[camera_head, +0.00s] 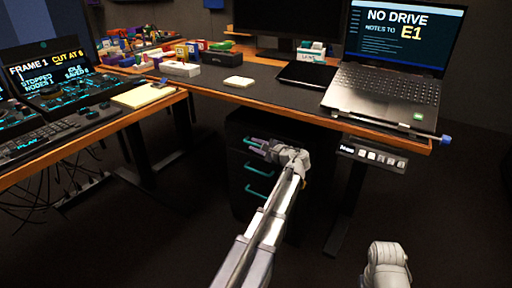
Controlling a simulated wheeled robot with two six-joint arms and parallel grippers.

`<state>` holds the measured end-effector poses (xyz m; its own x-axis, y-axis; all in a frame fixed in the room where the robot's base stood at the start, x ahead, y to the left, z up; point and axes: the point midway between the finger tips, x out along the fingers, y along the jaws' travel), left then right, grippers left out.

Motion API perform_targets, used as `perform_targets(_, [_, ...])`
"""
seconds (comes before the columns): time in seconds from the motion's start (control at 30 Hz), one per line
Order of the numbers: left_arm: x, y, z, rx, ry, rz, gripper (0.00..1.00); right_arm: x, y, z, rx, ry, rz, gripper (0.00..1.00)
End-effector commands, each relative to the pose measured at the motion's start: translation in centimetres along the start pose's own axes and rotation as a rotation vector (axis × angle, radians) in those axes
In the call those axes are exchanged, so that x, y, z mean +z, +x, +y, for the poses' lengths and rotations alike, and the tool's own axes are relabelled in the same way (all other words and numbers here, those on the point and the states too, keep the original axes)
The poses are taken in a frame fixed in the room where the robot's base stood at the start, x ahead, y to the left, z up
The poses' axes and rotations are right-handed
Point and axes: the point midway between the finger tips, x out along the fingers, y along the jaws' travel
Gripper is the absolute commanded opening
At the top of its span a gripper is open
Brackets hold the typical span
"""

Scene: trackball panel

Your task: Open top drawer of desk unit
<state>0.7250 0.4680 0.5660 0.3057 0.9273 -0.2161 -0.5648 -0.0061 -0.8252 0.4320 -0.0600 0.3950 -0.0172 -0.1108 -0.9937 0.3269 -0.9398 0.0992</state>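The dark desk unit (238,192) stands under the desk, with teal handles on its drawer fronts. The top drawer handle (251,141) shows only in part, because my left gripper (258,148) overlaps it. The middle handle (258,170) and lower handle (255,192) are in plain view. My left gripper is at the top handle. Its fingers are small and dark here, so I cannot tell whether they are open or shut on the handle. My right gripper is out of view; only a pale part of my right arm shows at the bottom right.
The desk edge (290,111) runs above the unit. Another desk with consoles (60,95) stands left. Dark floor lies ahead of the unit.

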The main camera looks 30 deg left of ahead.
Motion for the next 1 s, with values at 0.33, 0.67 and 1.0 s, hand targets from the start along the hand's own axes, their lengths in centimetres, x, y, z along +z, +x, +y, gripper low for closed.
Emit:
perform_targets(0.33, [0.02, 0.07, 0.00, 0.000, 0.000, 0.000, 0.17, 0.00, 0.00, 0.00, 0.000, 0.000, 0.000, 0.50])
perform_targets(0.67, [0.01, 0.05, 0.01, 0.000, 0.000, 0.000, 0.00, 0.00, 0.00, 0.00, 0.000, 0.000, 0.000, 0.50])
perform_targets(1.0, [0.01, 0.04, 0.02, 0.001, 0.000, 0.000, 0.00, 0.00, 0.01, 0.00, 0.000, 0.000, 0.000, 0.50])
